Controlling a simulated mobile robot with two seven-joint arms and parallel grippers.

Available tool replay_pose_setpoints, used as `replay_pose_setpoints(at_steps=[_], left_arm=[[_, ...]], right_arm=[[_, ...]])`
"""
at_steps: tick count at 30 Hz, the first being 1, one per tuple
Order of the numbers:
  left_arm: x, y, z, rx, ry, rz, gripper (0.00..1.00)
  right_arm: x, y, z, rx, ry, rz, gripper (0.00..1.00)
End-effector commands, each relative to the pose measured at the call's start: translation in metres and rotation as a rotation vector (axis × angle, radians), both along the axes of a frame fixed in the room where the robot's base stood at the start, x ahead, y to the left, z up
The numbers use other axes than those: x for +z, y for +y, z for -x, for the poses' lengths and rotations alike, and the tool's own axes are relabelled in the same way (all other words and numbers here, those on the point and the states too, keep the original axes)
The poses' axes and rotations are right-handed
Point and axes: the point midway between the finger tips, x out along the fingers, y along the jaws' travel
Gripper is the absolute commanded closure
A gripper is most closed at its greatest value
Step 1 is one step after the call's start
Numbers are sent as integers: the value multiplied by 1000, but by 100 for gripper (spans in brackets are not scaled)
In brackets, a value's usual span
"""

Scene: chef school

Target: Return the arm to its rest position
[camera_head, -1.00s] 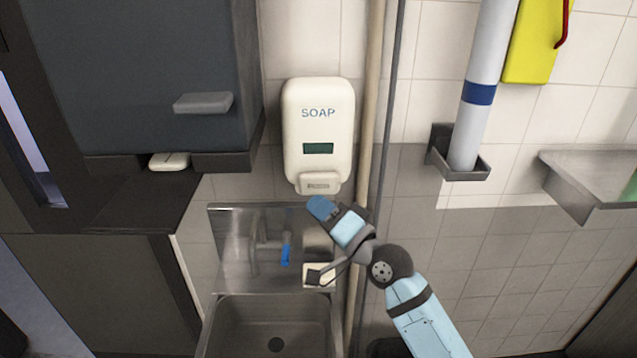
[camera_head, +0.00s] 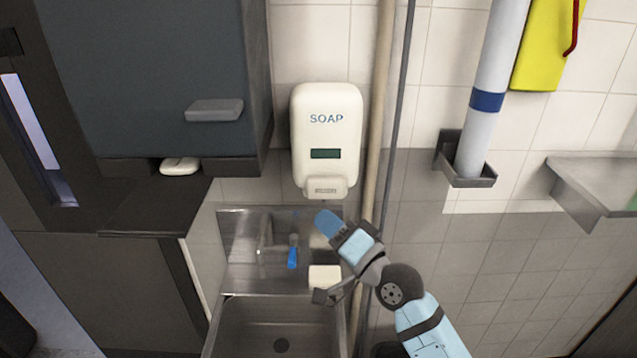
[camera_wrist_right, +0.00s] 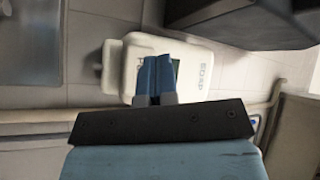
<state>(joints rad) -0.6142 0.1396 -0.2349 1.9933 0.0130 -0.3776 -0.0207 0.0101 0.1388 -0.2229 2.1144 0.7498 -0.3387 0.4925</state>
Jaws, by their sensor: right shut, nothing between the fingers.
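My right arm comes in from the lower right in the head view. Its right gripper (camera_head: 327,220) is in front of the sink's back panel, just below the soap dispenser. Its blue fingers are together with nothing between them. In the right wrist view the closed fingers (camera_wrist_right: 155,76) overlap the white soap dispenser (camera_wrist_right: 120,70) behind them; whether they touch it I cannot tell. In the head view the white soap dispenser (camera_head: 326,135) hangs on the wall, marked SOAP, with a dark window. My left gripper is not in view.
A steel sink (camera_head: 235,325) with a blue-handled tap (camera_head: 292,255) and a pale soap block (camera_head: 324,277) lies below. A dark cabinet (camera_head: 150,80) is at left. A pipe (camera_head: 378,130) runs beside the dispenser. A tube in a holder (camera_head: 470,175) and a steel shelf (camera_head: 590,180) are at right.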

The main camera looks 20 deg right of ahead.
Motion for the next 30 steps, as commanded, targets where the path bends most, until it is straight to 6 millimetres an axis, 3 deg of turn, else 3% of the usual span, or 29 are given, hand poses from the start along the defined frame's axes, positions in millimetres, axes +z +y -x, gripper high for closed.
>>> replay_pose_setpoints(at_steps=[4, 7, 11, 15, 18, 21, 25, 30], left_arm=[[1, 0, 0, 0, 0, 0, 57], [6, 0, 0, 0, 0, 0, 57], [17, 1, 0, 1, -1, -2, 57], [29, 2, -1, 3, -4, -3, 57], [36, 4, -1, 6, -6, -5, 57], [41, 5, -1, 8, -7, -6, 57], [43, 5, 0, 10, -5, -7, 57], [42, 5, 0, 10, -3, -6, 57]], right_arm=[[-5, 0, 1, -6, 7, 13, 100], [-31, -2, 9, -36, 38, 91, 100], [-103, -8, 39, -97, 116, 325, 100], [-189, -18, 97, -118, 208, 656, 100], [-237, -25, 144, -96, 256, 870, 100], [-270, -30, 184, -58, 285, 1038, 100], [-293, -35, 217, -19, 303, 1167, 100], [-301, -37, 229, -3, 305, 1214, 100]])
